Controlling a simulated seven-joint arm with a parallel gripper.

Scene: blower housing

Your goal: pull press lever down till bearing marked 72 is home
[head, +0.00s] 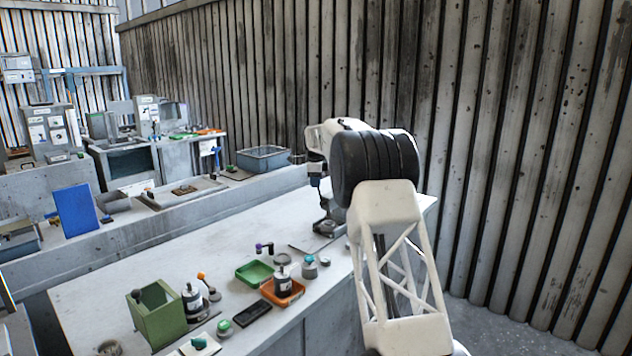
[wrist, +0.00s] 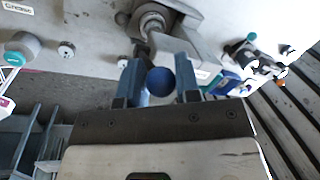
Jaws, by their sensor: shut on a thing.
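In the wrist view, my gripper (wrist: 157,70) is shut on a round blue knob (wrist: 160,82), which sits between its two blue-grey fingers. I take this knob to be the end of the press lever; the lever's shaft is hidden. The grey metal press (wrist: 180,40) lies just beyond the fingertips, with a rounded part at its upper left. In the head view, the press's dark grey base (head: 327,224) shows on the bench below the end of my arm, which hides much of the rest. I cannot make out the bearing marked 72 or how it is seated.
On the bench (head: 190,262) in the head view stand a green bin (head: 157,318), a green tray (head: 254,273) and an orange tray (head: 283,293) holding a bottle. A dark flat object (head: 252,314) lies nearby. The bench's middle is mostly clear. A corrugated wall (head: 480,150) rises behind.

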